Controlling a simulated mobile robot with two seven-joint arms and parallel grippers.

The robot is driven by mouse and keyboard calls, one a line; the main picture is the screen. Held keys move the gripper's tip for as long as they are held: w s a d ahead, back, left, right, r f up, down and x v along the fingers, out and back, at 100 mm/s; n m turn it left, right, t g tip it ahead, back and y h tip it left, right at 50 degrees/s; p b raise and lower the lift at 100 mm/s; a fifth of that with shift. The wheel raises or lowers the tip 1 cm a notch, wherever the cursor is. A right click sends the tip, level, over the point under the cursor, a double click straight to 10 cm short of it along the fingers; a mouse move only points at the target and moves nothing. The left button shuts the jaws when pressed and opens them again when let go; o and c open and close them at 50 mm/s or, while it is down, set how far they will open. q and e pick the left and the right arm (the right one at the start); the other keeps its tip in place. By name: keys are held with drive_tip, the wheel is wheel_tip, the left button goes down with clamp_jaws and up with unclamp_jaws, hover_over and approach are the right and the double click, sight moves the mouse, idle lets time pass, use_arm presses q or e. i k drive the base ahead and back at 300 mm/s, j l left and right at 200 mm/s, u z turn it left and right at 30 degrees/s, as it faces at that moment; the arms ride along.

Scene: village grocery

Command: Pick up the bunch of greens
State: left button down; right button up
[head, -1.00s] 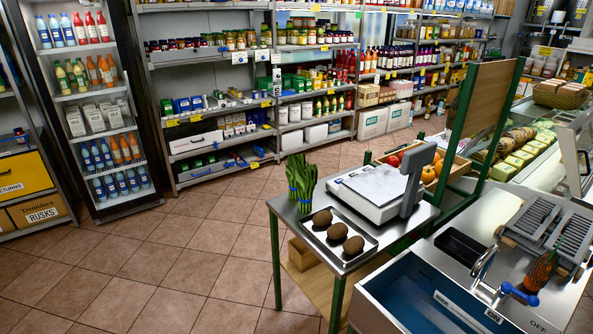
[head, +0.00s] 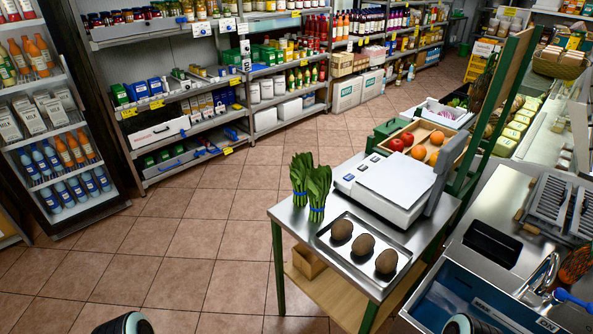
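Two bunches of leafy greens stand upright, close together, at the left end of a steel-topped table (head: 287,212). The rear-left bunch (head: 299,174) is partly covered by the front-right bunch (head: 317,192). Each has a blue band round its stems. The front bunch is beside the tray with brown round items. Neither of my grippers is in view. Only rounded dark parts, apparently of my arms, show at the bottom edge, well short of the greens.
A metal tray (head: 333,254) with three brown items lies right of the greens, and a white scale (head: 388,187) stands behind it. A wooden crate (head: 447,157) of fruit is farther back. A sink (head: 440,305) is at lower right. Tiled floor (head: 190,240) is clear left of the table.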

sight(301, 164)
drive_tip(key=i+j+z, duration=0.15)
drive_tip(key=i+j, duration=0.2)
drive_tip(key=i+j+z, duration=0.1)
drive_tip(key=i+j, duration=0.2)
drive_tip(key=j, duration=0.35)
